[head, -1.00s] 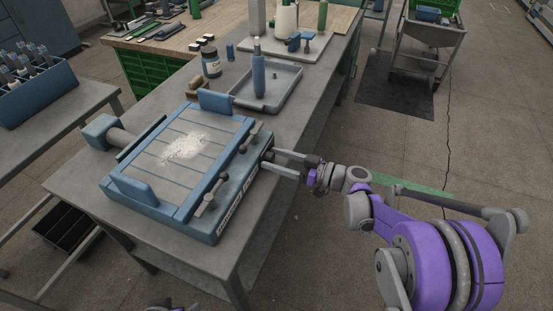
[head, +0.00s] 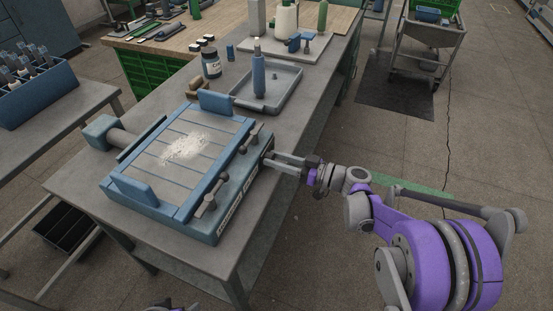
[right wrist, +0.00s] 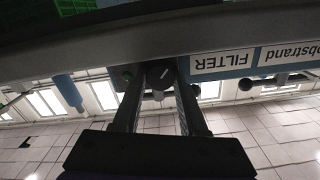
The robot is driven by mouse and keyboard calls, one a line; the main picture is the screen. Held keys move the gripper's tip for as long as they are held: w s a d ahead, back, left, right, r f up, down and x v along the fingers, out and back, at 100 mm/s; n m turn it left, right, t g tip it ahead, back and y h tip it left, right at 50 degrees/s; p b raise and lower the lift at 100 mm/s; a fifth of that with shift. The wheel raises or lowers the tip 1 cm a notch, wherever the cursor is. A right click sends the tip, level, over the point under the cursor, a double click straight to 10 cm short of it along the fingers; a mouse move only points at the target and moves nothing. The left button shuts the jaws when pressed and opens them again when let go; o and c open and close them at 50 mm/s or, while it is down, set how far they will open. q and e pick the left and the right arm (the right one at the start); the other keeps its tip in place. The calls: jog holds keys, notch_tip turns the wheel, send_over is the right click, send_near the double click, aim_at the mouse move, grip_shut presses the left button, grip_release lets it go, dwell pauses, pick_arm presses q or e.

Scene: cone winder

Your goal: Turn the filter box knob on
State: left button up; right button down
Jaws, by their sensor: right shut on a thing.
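The blue filter box (head: 150,201) stands on the grey table, with a slatted top and a pale heap of lint on it. Its knob (right wrist: 161,75) shows in the right wrist view as a dark round dial with a white pointer line, beside the upside-down FILTER label (right wrist: 223,62). My right gripper (head: 268,160) reaches in from the right to the box's right side. Its fingers are shut on the knob, one on each side; they also show in the right wrist view (right wrist: 158,82). In the head view the fingertips hide the knob.
A grey tray (head: 292,92) with a blue bottle (head: 258,75) stands behind the box. A dark jar (head: 211,62) is beside it. Two small levers sit on the box's right top edge, close to my right gripper.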

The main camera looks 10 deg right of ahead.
jog(key=m, duration=0.5)
jog(key=shift+p, duration=0.3)
jog(key=shift+f+m, duration=0.1)
jog(key=shift+m, duration=2.2)
jog(key=shift+c, duration=2.2)
grip_release()
